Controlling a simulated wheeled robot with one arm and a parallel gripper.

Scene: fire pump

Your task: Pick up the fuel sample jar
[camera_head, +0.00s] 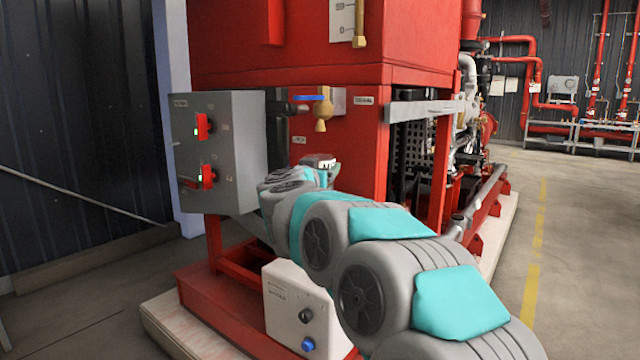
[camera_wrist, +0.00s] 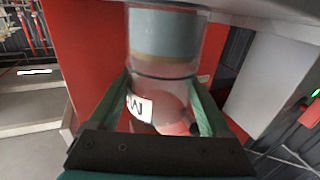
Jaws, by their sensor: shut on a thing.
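In the wrist view, the fuel sample jar (camera_wrist: 165,62) is a clear cylinder with a grey-blue band in its upper part, reddish tones below and a white label with dark letters low on its left side. My gripper (camera_wrist: 161,88) is shut on it, one green finger on each side. The jar's lower end is partly hidden by the gripper body. In the head view, my arm reaches to the front of the red pump enclosure (camera_head: 343,140), under a brass valve with a blue handle (camera_head: 321,106). The arm mostly hides the gripper and jar there.
A grey control box (camera_head: 222,150) with two red switches is left of my arm. A white box (camera_head: 290,305) with knobs sits low on the red base frame (camera_head: 215,305). Open floor (camera_head: 585,240) lies to the right, with a yellow line.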

